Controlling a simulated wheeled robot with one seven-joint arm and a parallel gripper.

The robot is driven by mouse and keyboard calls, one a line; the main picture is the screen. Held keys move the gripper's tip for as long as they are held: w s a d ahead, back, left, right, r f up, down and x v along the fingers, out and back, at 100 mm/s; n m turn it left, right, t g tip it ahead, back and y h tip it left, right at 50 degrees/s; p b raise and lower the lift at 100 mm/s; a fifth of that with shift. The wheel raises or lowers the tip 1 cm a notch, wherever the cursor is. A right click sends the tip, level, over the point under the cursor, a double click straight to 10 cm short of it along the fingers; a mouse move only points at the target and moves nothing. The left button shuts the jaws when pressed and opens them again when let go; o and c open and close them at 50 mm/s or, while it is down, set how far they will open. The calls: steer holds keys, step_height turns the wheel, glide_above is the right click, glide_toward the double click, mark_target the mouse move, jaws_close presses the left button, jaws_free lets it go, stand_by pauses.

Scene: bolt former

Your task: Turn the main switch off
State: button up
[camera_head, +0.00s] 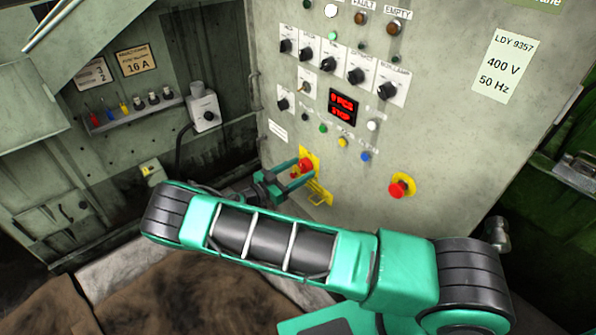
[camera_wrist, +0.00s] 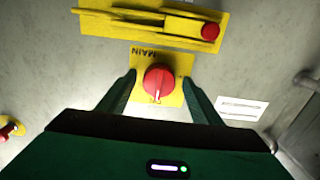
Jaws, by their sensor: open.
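The main switch is a red round knob (camera_wrist: 158,80) on a yellow plate (camera_wrist: 178,62) marked MAIN. In the wrist view its white pointer mark points down the picture, towards my gripper's palm. In the head view the red knob (camera_head: 306,164) shows at the lower left of the grey panel, partly hidden by my gripper. My gripper (camera_head: 299,173) is open, with one finger on each side of the knob. Gaps show between the fingers and the knob in the wrist view; I cannot tell whether the tips reach the plate.
A yellow bar fitting (camera_wrist: 150,22) with a red knob sits close by on the panel. A red emergency button (camera_head: 402,186) is to the right. Selector knobs, lamps and a red display (camera_head: 343,107) are above. A side wall with a small switch box (camera_head: 204,110) stands left.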

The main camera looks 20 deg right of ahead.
steer(key=shift+c, duration=0.3)
steer(key=c, duration=1)
steer(key=n, duration=0.4)
steer(key=shift+a+n, duration=0.1)
steer(key=shift+n, duration=0.2)
steer(key=n, duration=0.4)
steer(key=shift+r+n, duration=0.1)
steer(key=shift+n, duration=0.2)
steer(key=n, duration=0.4)
steer(key=shift+n, duration=0.3)
steer(key=shift+s+n, duration=0.1)
steer(key=shift+n, duration=2.1)
